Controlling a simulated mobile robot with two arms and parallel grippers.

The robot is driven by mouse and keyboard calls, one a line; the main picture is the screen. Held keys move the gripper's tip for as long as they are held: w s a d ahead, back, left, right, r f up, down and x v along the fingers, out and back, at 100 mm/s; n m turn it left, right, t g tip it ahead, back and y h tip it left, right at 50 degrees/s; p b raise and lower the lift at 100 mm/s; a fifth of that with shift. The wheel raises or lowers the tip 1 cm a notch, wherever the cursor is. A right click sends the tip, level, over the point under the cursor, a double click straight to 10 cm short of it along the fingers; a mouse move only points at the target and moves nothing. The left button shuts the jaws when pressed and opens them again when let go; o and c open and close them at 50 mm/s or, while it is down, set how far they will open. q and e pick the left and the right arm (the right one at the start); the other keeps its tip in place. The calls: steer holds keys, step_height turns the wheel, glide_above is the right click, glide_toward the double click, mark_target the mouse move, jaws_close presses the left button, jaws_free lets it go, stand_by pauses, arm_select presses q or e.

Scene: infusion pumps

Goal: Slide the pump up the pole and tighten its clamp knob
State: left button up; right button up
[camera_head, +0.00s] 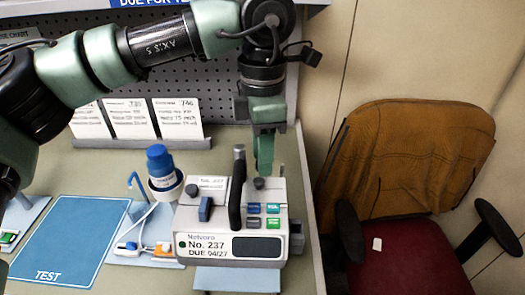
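The pump (212,245) is a pale box labelled "No. 237 DUE 04/27", with a dark screen and several coloured buttons. It stands at the right of the bench. A black curved handle (236,200) rises from it, and a short grey post end (239,152) shows behind the handle; I cannot tell if this is the pole. A dark round knob (259,184) sits on top of the pump. My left gripper (264,170) points down just above this knob; its fingers overlap in the view, so their gap and any contact are unclear. My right gripper is out of view.
A blue "TEST" mat (65,240) lies at the left. A blue-capped bottle (160,165) and a small device with a hose (140,247) stand beside the pump. Cards (130,118) line the back. A chair (410,160) stands right of the bench.

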arm_select(q)
steer(key=shift+f, duration=0.15)
jaws_close()
steer(key=shift+f+m+b, duration=0.1)
steer(key=shift+m+b, duration=0.25)
steer(key=shift+m, duration=0.75)
jaws_free()
